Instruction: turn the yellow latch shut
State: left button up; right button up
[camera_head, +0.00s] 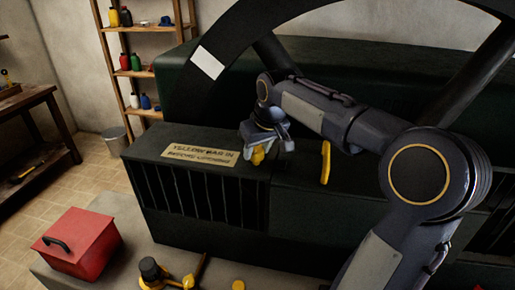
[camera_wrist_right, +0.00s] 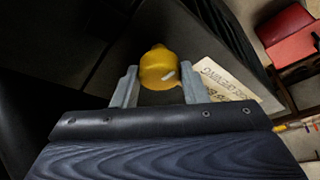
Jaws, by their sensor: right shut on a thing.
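The yellow latch (camera_head: 258,156) shows as a rounded yellow piece on top of the dark green machine housing. It shows larger in the right wrist view (camera_wrist_right: 158,66), between the two grey fingers. My right gripper (camera_head: 264,141) reaches down from the right and is shut on this latch. In the right wrist view the fingers (camera_wrist_right: 160,88) stand on either side of its rounded body. The latch's base, and how far it is turned, are hidden. My left gripper is not in view.
A yellow bar handle (camera_head: 326,162) stands right of the latch. A lettered plate (camera_head: 199,154) lies left of it. A large dark wheel (camera_head: 208,62) rises behind. A red toolbox (camera_head: 78,243) and an oil can (camera_head: 150,271) are in front. A shelf (camera_head: 141,74) stands at the back left.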

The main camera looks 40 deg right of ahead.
jog(key=shift+m, duration=0.4)
jog(key=m, duration=0.2)
jog(key=m+h, duration=0.1)
jog(key=shift+w+a+m+h, duration=0.1)
jog(key=shift+a+m+h, duration=0.1)
jog(key=shift+m+h, duration=0.15)
jog(key=m, duration=0.2)
jog(key=m+g+h, duration=0.1)
jog(key=m, duration=0.1)
jog(key=shift+w+a+m+g, duration=0.1)
jog(key=shift+m+g, duration=0.2)
jog(key=shift+m, duration=0.05)
jog(key=m, duration=0.2)
jog(key=m+g+h, duration=0.1)
jog(key=m, duration=0.1)
jog(key=shift+w+g, duration=0.1)
jog(key=shift+g, duration=0.2)
jog(key=shift+w+m+g+p, duration=0.1)
jog(key=shift+m+g+p, duration=0.55)
jog(key=shift+m, duration=1.55)
jog(key=shift+g, duration=0.25)
jog(key=o, duration=1)
jog(key=shift+c, duration=0.2)
